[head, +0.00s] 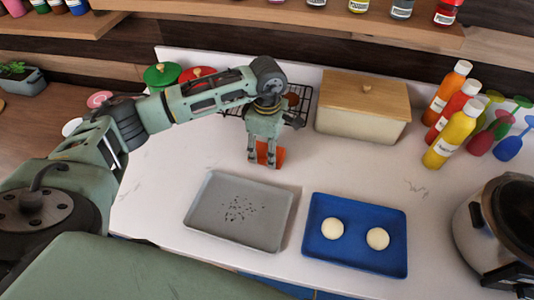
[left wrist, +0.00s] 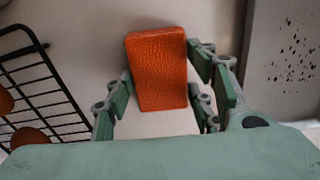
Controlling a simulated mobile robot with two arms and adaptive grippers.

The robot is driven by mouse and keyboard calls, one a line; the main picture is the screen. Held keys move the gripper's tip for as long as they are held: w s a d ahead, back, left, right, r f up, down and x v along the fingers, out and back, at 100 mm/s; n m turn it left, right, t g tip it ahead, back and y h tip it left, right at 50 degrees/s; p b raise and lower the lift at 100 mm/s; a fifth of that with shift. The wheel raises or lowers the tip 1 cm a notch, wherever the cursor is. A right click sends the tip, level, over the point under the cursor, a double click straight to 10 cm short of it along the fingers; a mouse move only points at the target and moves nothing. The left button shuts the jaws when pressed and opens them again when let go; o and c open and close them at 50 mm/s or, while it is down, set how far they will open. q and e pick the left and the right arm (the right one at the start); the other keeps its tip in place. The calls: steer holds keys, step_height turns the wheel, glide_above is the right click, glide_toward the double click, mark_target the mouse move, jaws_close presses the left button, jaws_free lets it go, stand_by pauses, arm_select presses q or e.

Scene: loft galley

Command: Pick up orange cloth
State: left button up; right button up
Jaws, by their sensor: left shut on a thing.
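The orange cloth (head: 278,158) lies on the white counter, behind the grey tray. In the left wrist view the cloth (left wrist: 158,75) is a flat, textured orange rectangle. My left gripper (head: 265,160) reaches down over it from above and is shut on it. In the left wrist view, its fingers (left wrist: 160,92) stand on both sides of the cloth. The gripper hides part of the cloth in the head view. I cannot tell whether the cloth is lifted off the counter. My right gripper is not in view.
A grey tray (head: 208,213) with dark specks and a blue tray (head: 358,262) with two pale balls lie in front. A wire rack (left wrist: 45,88) is close beside the gripper. Behind stand a wooden-lidded box (head: 355,124) and bottles (head: 452,135). A cooker (head: 483,237) stands right.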

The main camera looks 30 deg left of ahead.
mark_target(267, 151)
arm_select(q)
steer(key=shift+c, duration=0.8)
steer(key=shift+w+r+b, duration=0.1)
steer(key=shift+r+b, duration=0.25)
steer(key=shift+r, duration=0.15)
step_height(267, 151, up, 2)
steer(key=shift+r+b, duration=0.25)
steer(key=shift+b, duration=0.5)
steer(key=w+d+r+b, duration=0.2)
steer(key=d+r+b, duration=0.2)
steer(key=d+r, duration=0.3)
steer(key=shift+w+d+r, duration=0.15)
steer(key=shift+d+r, duration=0.1)
steer(key=shift+d, duration=2)
